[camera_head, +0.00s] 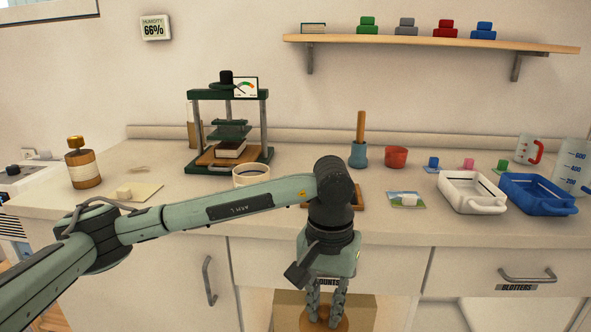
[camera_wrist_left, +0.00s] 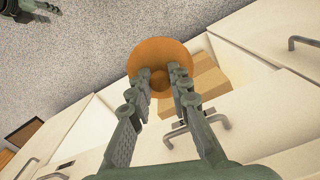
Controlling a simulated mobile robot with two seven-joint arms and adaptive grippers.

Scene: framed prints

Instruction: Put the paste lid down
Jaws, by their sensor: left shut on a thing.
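My left gripper (camera_head: 326,303) hangs fingers down in front of the counter's front face, below the worktop. It is shut on the paste lid (camera_head: 343,325), a round orange-brown disc whose lower part is cut off by the frame edge. In the left wrist view the lid (camera_wrist_left: 158,49) lies beyond the fingertips (camera_wrist_left: 163,82), with its middle knob between them. A cream, open-topped round pot (camera_head: 250,174) stands on the counter, partly hidden by my left arm. What seems to be my right gripper (camera_wrist_left: 40,8) shows at the wrist view's top left, too small to judge.
The worktop (camera_head: 290,222) holds a green press (camera_head: 230,125), a brown jar (camera_head: 83,165), a red cup (camera_head: 396,157), a white tray (camera_head: 470,192) and a blue tray (camera_head: 538,193). A cardboard box (camera_head: 290,310) sits below, behind the lid. Bare worktop shows along the front edge.

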